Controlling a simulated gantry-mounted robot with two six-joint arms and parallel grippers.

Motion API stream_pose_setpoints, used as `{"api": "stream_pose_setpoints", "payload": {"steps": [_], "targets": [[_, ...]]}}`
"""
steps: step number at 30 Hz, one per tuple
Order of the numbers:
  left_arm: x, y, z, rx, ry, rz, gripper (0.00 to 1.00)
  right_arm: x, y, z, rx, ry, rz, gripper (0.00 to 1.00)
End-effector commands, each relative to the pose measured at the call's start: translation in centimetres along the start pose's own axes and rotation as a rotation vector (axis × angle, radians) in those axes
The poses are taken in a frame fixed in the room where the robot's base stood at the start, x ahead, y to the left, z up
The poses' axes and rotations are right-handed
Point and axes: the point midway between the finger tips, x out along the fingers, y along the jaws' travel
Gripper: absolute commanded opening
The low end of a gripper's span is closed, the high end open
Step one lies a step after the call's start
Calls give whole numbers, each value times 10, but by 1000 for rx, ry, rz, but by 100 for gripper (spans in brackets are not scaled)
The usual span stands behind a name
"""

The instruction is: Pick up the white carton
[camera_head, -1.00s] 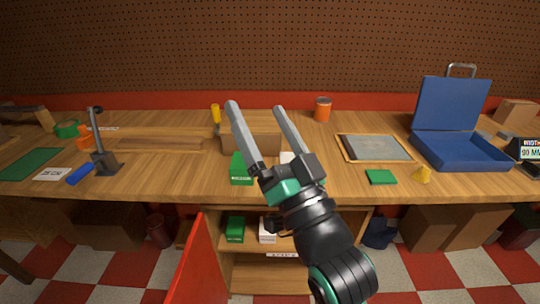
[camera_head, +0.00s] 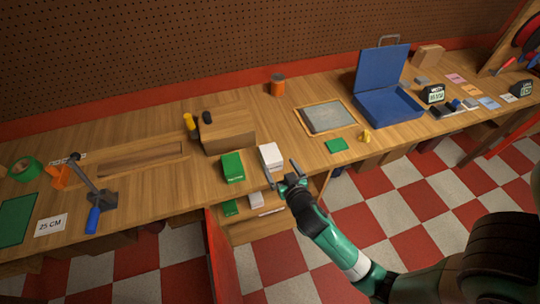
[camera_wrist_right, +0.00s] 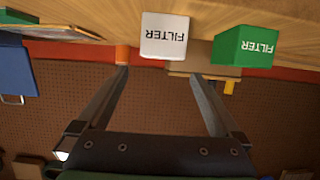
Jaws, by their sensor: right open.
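A white carton (camera_head: 271,156) stands on the bench near its front edge, beside a green carton (camera_head: 232,167). In the right wrist view the white carton (camera_wrist_right: 165,35) reads "FILTER" upside down, with the green carton (camera_wrist_right: 243,47) to its right. My right gripper (camera_head: 281,168) is open and empty at the bench's front edge, close to the white carton. In the wrist view its fingers (camera_wrist_right: 160,74) are spread apart, with the white carton beyond the tips, roughly in line with the gap. My left gripper is not in view.
Below the bench, an open shelf holds another white carton (camera_head: 256,199) and a green one (camera_head: 230,207). A cardboard box (camera_head: 229,131) stands behind the bench cartons. A green pad (camera_head: 336,145), a framed grey panel (camera_head: 327,117) and an open blue case (camera_head: 387,105) lie to the right.

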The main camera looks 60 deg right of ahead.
Motion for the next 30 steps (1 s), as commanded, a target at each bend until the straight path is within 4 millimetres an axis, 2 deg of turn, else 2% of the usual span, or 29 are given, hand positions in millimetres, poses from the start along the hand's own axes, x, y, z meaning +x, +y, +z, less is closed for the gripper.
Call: {"api": "stream_pose_setpoints", "payload": {"steps": [3, 6, 13, 21, 29, 30], "targets": [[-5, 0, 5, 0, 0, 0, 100, 26, 1, 2, 3, 1, 3, 100], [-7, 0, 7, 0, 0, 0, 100, 40, 0, 1, 1, 1, 1, 100], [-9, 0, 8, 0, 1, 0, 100, 49, -1, 2, 1, 1, 0, 100], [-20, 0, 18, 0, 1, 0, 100, 91, -1, 8, 0, 1, 1, 100], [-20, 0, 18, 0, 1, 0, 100, 96, -2, 6, 0, 1, -1, 100], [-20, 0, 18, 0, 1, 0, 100, 96, -2, 6, 0, 1, -1, 96]]}}
